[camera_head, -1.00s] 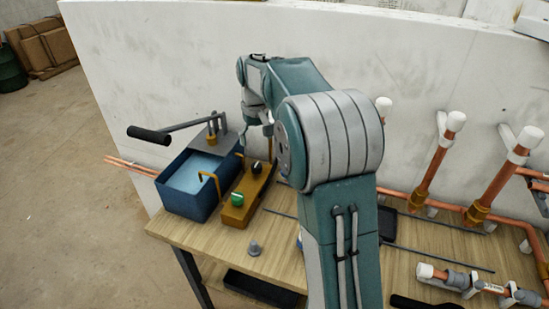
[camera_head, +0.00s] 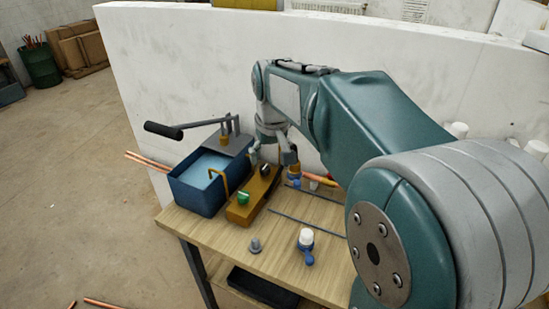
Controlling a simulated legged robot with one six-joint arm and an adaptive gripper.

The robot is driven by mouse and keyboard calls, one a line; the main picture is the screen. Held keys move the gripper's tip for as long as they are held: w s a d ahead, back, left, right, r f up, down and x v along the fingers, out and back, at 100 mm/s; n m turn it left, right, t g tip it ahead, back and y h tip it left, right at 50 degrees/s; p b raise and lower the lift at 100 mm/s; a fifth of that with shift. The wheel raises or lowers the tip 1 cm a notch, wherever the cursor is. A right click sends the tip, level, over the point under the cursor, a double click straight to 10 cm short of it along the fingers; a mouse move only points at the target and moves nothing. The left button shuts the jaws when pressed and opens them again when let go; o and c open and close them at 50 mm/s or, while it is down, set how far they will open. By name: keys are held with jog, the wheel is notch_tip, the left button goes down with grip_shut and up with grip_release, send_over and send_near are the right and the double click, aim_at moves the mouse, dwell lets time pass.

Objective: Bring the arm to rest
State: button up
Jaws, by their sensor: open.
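My arm (camera_head: 385,125) reaches from the lower right across the bench in the head camera view, with its upper link bent toward the left. My gripper (camera_head: 273,163) points down, with its two fingers spread apart. It is in front of the white wall, over or near the yellow block with green and black knobs (camera_head: 243,208). I see nothing held between the fingers. Whether the fingertips touch the block cannot be told. My large grey joint hides the right part of the bench.
A blue water tank (camera_head: 194,196) with a lever handle (camera_head: 163,130) stands at the bench's left end. A blue valve with a white cap (camera_head: 306,240) and a small grey fitting (camera_head: 256,245) are on the wooden bench (camera_head: 225,238). The white wall (camera_head: 145,75) stands behind.

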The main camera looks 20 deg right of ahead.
jog(key=shift+s+r, duration=0.1)
jog(key=shift+s, duration=0.35)
jog(key=shift+a, duration=0.1)
jog(key=s+a+f+t, duration=0.1)
jog(key=s+a, duration=0.1)
jog(key=s, duration=0.8)
jog(key=s+a+f+t, duration=0.2)
jog(key=s, duration=0.8)
jog(key=shift+s+a, duration=0.3)
jog(key=shift+a, duration=0.1)
